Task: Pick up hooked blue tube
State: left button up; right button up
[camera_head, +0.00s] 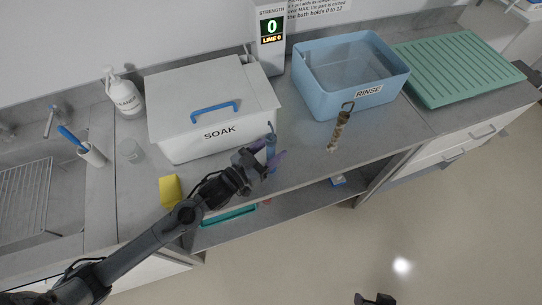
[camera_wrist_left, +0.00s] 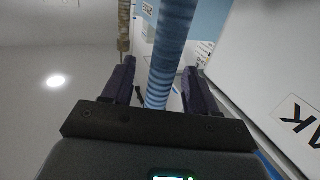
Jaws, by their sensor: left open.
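The hooked blue tube (camera_head: 271,143) is near the front of the counter, just right of the white SOAK box. Its hook shows at its upper end. My left gripper (camera_head: 262,158) is at the tube, with its purple fingers open. In the left wrist view the ribbed, striped blue tube (camera_wrist_left: 171,45) runs between the two spread fingers (camera_wrist_left: 158,84), with a gap visible on either side. The lower end of the tube is hidden behind the gripper body. A dark part at the bottom edge of the head view appears to be my right gripper (camera_head: 375,299), empty over the floor.
The SOAK box (camera_head: 190,140) with a blue handle is close on the left. A brown hooked tube (camera_head: 340,128) lies to the right, by the blue RINSE bath (camera_head: 318,98). A green ribbed rack (camera_head: 455,70) is at far right. A yellow block (camera_head: 170,190) is at front left.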

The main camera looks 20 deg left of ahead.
aim_at(267, 145)
pick_arm(q)
grip_shut()
dwell(0.4)
jog(key=shift+r, duration=0.15)
jog(key=shift+r, duration=0.2)
notch_tip(267, 145, up, 3)
jog(key=shift+r+b, duration=0.2)
jog(key=shift+b, duration=0.35)
jog(key=s+d+r+b, duration=0.2)
jog(key=d+r, duration=0.5)
jog(key=d, duration=0.4)
jog(key=shift+s+d, duration=0.2)
jog(key=shift+s, duration=0.15)
